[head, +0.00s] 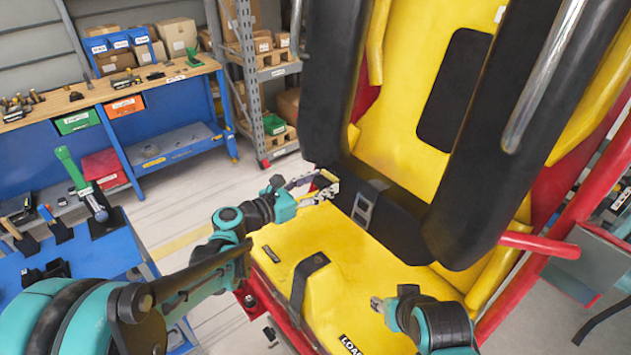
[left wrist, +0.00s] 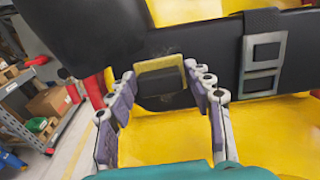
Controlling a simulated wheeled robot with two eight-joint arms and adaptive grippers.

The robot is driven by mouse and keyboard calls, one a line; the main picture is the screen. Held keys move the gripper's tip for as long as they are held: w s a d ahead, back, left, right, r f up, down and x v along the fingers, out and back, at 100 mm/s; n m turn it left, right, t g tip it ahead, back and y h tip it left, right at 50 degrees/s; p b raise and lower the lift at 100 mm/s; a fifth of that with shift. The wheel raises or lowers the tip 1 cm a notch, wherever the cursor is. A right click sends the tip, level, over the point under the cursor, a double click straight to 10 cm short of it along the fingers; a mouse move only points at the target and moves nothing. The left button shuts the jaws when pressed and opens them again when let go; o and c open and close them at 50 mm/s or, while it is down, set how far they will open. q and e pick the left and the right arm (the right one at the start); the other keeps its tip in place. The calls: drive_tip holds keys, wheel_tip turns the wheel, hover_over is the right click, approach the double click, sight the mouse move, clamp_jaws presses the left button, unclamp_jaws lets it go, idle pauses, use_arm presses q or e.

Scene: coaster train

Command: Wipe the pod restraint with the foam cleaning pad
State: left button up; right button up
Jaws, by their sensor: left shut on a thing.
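The pod restraint has two long black padded bars, the left one (head: 340,85) and the right one (head: 490,140), in front of a yellow seat. The left bar's dark lower end also shows in the left wrist view (left wrist: 125,30). My left gripper (head: 322,186) is near its lower end, shut on the foam cleaning pad (left wrist: 160,68), a small block with a yellowish face and dark part between the fingertips. The pad is close to a black belt (left wrist: 215,50); contact cannot be told. My right gripper (head: 378,304) is low over the seat; its jaws are unclear.
The belt's metal buckle (head: 364,204) lies right of my left gripper. A black strap (head: 307,280) crosses the yellow seat base (head: 345,270). A blue table (head: 95,255) with tools stands at left. A workbench (head: 110,92) and shelving (head: 243,75) stand behind. Floor between is clear.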

sight(341, 187)
use_arm(q)
drive_tip(key=shift+s+d, duration=0.6)
drive_tip(key=shift+s, duration=0.2)
drive_tip(key=shift+s+d, duration=0.6)
drive_tip(key=shift+s, duration=0.2)
drive_tip(key=w+a, duration=0.4)
drive_tip(key=w, duration=0.2)
drive_tip(key=shift+w+a+b, duration=0.2)
drive_tip(key=shift+a+b, duration=0.15)
drive_tip(key=shift+a+r, duration=0.1)
drive_tip(key=shift+r+p+v, duration=0.2)
drive_tip(key=shift+p+v, duration=0.1)
drive_tip(key=shift+v, duration=1.1)
drive_tip(key=shift+r+p+v, duration=0.25)
drive_tip(key=shift+v, duration=1.15)
drive_tip(key=shift+p+v, duration=0.3)
drive_tip(key=shift+v, duration=1.15)
drive_tip(key=shift+r, duration=0.2)
